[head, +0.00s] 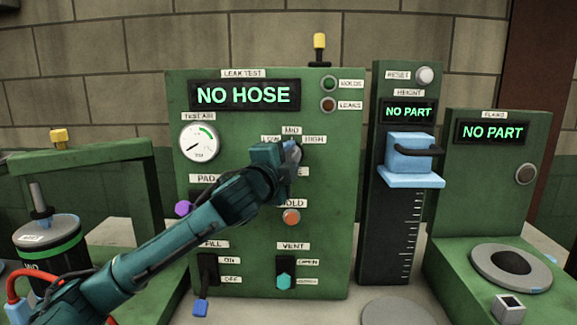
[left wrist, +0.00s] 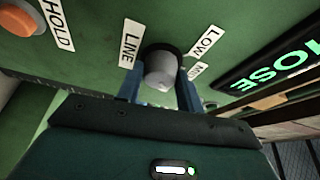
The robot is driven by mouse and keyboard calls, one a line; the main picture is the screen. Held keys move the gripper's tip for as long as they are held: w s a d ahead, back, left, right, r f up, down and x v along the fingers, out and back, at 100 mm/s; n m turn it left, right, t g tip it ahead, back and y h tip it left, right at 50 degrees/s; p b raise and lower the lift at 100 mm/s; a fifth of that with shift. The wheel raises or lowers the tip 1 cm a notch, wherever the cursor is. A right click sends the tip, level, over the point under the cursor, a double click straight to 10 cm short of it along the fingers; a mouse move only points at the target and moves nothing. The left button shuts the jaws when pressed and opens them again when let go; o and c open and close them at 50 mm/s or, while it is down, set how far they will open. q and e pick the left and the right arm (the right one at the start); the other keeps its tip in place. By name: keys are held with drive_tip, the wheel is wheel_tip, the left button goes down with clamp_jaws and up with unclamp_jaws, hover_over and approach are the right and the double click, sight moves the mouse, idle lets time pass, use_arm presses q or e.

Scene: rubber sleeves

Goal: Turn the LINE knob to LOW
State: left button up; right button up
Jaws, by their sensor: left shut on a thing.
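The LINE knob is a grey round knob (left wrist: 160,70) on a black base, on the green leak test panel (head: 335,220). The labels LINE (left wrist: 130,44) and LOW (left wrist: 204,42) show beside it in the left wrist view, with a partly hidden MID label. My left gripper (head: 287,158) reaches across the panel from the lower left and is shut on the knob, one blue finger on each side. In the head view the gripper hides most of the knob. I cannot tell which way the knob points. My right gripper is not in view.
The panel display (head: 246,95) reads NO HOSE. Below the knob are an orange HOLD button (head: 291,217), a blue FILL lever (head: 201,306) and a teal VENT lever (head: 284,281). A purple PAD knob (head: 183,209) sits left of my arm. The height gauge (head: 408,158) stands to the right.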

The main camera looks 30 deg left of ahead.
use_arm(q)
drive_tip(key=n+y+b, duration=0.3)
drive_tip(key=n+b, duration=0.1)
drive_tip(key=n, duration=0.2)
drive_tip(key=n+y+b, duration=0.2)
drive_tip(key=n+b, duration=0.2)
drive_tip(key=n, duration=0.3)
drive_tip(key=n+y+b, duration=0.3)
drive_tip(key=n, duration=0.4)
drive_tip(key=shift+w+d+f+t+y+b, duration=0.15)
drive_tip(key=shift+d+f+t+y+b, duration=0.15)
drive_tip(key=shift+f+b, duration=0.1)
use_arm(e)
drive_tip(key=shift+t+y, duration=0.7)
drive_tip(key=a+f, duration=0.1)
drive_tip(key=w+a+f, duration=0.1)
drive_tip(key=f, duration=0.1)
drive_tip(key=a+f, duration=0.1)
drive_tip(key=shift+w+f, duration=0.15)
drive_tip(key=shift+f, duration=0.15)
use_arm(q)
drive_tip(key=shift+r+n, duration=0.1)
drive_tip(key=shift+n, duration=0.4)
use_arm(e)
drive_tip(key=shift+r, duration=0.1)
use_arm(q)
drive_tip(key=o, duration=1)
